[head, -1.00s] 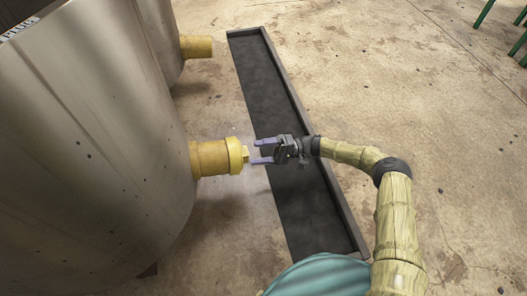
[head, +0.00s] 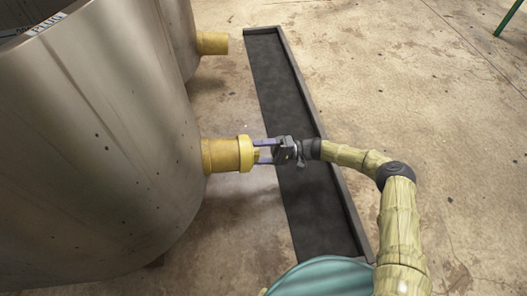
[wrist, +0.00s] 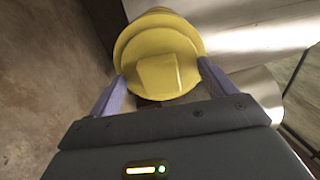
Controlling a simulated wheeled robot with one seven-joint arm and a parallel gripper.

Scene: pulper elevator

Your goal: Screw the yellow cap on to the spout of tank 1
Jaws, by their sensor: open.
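The yellow cap (head: 245,153) sits at the end of the tan-yellow spout (head: 220,155) of the near steel tank (head: 90,150). How far it is screwed on cannot be told. In the wrist view the cap (wrist: 130,50) faces me, with a raised block-like grip (wrist: 160,75) at its middle. My gripper (head: 259,150) is level with the cap, pointing left at it. Its purple fingers are open, one on each side of the grip in the wrist view (wrist: 160,73). Whether they touch the cap cannot be told.
A second tank with its own uncapped-looking spout (head: 212,43) stands farther back. A long dark trough with a raised rim (head: 310,95) lies on the floor beneath my gripper. A green leg (head: 508,18) shows at the top right.

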